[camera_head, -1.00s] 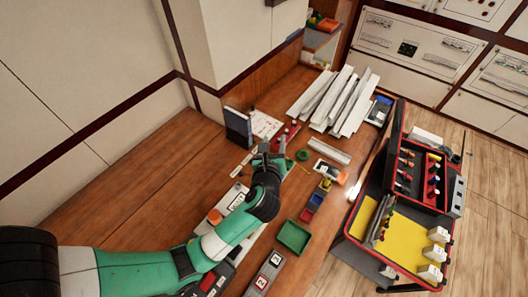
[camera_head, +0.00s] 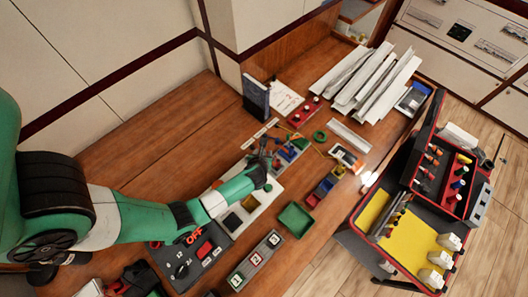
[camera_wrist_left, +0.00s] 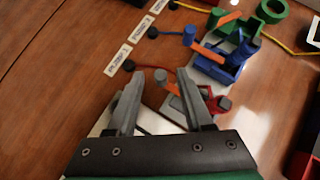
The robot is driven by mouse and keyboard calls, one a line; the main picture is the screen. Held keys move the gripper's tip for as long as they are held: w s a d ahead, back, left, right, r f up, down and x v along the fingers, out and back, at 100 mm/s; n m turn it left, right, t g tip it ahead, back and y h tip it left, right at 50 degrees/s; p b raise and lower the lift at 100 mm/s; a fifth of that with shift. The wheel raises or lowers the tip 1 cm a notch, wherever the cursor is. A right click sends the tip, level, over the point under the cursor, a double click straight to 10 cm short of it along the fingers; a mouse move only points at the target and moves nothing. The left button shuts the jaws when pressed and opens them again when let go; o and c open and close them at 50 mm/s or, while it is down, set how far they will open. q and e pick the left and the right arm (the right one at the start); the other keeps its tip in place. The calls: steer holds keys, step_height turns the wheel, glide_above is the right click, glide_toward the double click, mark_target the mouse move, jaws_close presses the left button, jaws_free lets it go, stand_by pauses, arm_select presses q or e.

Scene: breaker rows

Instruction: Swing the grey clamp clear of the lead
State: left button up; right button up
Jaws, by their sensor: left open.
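The grey clamp (camera_wrist_left: 161,77) shows in the left wrist view as a grey knob with an orange strip and a grey body, beside a red block (camera_wrist_left: 223,103). My left gripper (camera_wrist_left: 160,74) is open, with one finger on each side of the grey knob. I cannot tell whether either finger touches it. A dark red lead with a black end (camera_wrist_left: 130,66) lies by the "PUMP 1" label, partly hidden behind the fingers. In the head view my left gripper (camera_head: 264,158) is over the terminal row, hiding most of the clamp. My right gripper is not in view.
A yellow lead (camera_wrist_left: 290,48) crosses the bench. A green tray (camera_head: 296,219) and a switch panel (camera_head: 190,255) lie nearer.

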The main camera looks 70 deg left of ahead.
arm_select(q)
steer(key=shift+b+x, duration=0.3)
steer(key=shift+x, duration=1.15)
steer(key=shift+c, duration=0.3)
jaws_close()
steer(key=shift+w, duration=0.1)
